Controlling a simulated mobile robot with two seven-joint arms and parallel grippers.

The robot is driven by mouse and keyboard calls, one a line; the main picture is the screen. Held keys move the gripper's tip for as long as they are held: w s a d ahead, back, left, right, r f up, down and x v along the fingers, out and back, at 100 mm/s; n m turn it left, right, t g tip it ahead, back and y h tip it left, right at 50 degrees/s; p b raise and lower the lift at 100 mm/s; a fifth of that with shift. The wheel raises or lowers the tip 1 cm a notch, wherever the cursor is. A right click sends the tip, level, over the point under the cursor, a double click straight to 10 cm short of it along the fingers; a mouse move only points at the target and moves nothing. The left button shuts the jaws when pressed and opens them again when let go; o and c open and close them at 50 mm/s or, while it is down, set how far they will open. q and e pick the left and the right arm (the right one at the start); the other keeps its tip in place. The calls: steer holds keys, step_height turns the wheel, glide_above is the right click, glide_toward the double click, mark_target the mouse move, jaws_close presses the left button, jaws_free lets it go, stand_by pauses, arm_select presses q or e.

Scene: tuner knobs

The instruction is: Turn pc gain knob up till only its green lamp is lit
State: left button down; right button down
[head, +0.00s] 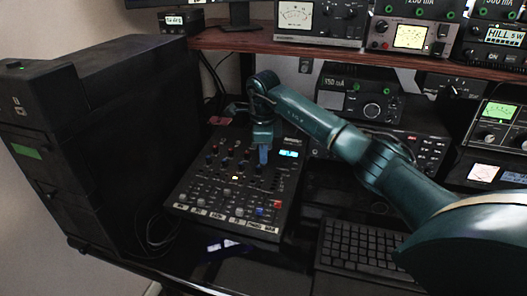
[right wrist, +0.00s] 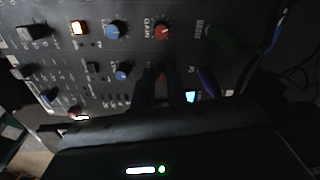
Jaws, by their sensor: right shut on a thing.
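The dark mixer panel (head: 190,190) lies tilted on the desk, with rows of small knobs. My right gripper (head: 263,156) reaches down to its upper right part. In the right wrist view, the dark fingers of my right gripper (right wrist: 155,88) are shut around a small knob in the gain row, mostly hidden by them. Its label is too dark to read surely. A red gain knob (right wrist: 162,29) sits beside it, apart from the fingers. I see no lit green lamp by the held knob. My left gripper is out of view.
A cyan display (head: 289,153) is lit right of my gripper. A black computer case (head: 100,150) stands left of the mixer, a keyboard (head: 365,245) lies to its right. A wooden shelf (head: 270,43) with meters and radios runs above at the back.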

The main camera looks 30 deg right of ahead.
arm_select(q)
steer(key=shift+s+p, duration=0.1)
steer(key=shift+p, duration=0.25)
arm_select(e)
steer(key=shift+r+m, duration=0.1)
steer(key=shift+m, duration=0.6)
steer(key=m+p, duration=0.2)
steer(key=m, duration=0.1)
steer(key=shift+m+p, duration=0.65)
steer(key=shift+m, duration=0.55)
steer(key=shift+m+p, duration=0.3)
steer(key=shift+m, duration=0.4)
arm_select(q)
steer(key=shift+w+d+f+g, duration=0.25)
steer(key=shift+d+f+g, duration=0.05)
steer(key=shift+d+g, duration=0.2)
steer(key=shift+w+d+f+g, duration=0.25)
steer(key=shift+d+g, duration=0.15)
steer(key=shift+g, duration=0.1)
arm_select(e)
steer(key=shift+m, duration=0.3)
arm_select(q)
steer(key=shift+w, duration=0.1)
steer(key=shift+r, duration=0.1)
arm_select(e)
steer(key=c, duration=1.4)
jaws_free()
